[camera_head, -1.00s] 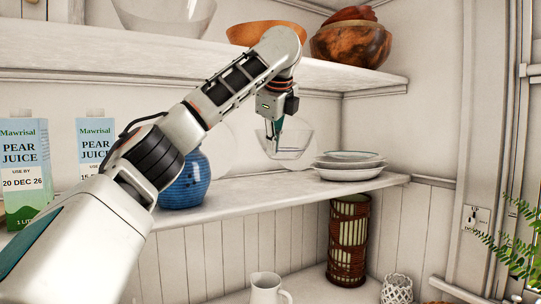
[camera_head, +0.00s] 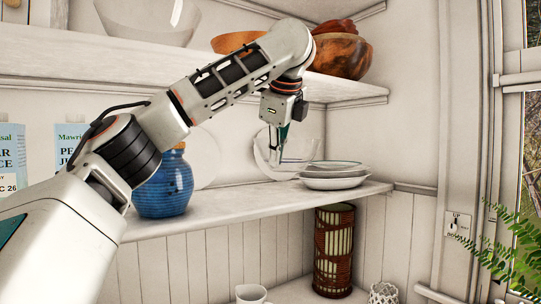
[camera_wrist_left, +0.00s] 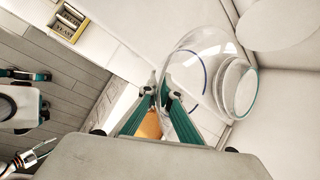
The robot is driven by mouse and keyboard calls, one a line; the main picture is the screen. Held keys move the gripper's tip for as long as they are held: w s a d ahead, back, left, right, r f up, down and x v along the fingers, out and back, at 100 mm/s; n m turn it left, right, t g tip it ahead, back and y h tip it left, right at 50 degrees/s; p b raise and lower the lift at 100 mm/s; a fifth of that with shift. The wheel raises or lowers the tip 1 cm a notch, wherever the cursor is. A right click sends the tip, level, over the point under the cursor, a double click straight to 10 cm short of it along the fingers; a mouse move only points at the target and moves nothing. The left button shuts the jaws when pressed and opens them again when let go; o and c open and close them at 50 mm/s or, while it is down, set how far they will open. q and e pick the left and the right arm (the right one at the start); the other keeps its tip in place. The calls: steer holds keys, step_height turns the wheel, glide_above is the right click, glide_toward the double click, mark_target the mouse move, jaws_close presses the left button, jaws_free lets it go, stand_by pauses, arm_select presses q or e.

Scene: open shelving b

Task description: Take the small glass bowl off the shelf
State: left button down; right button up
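The small glass bowl (camera_head: 300,148) is clear and tilted, just above the middle shelf (camera_head: 230,207) and beside the stacked plates. It also shows in the left wrist view (camera_wrist_left: 207,58), with its rim at the fingertips. My left gripper (camera_head: 279,158) points down at the bowl's left side. In the left wrist view its two teal fingers (camera_wrist_left: 160,92) are close together on the bowl's edge. The glass is faint, so its exact gap to the shelf and plates is hard to judge.
Stacked plates (camera_head: 335,183) stand close on the right. A blue vase (camera_head: 163,187) and juice cartons (camera_head: 70,140) stand left, partly behind my arm. The upper shelf (camera_head: 150,62) carries a large glass bowl (camera_head: 150,18) and wooden bowls (camera_head: 342,54). A woven lantern (camera_head: 333,250) stands below.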

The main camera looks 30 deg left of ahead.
mark_target(288, 156)
arm_select(q)
steer(key=shift+s+d+r+p, duration=0.1)
steer(key=shift+s+d+p, duration=0.25)
steer(key=shift+d, duration=0.55)
steer(key=shift+s+d+r+p, duration=0.1)
steer(key=shift+s+d+p, duration=0.25)
steer(key=shift+d, duration=0.55)
steer(key=shift+s+d+f, duration=0.1)
steer(key=shift+s+d, duration=0.1)
steer(key=shift+d, duration=0.2)
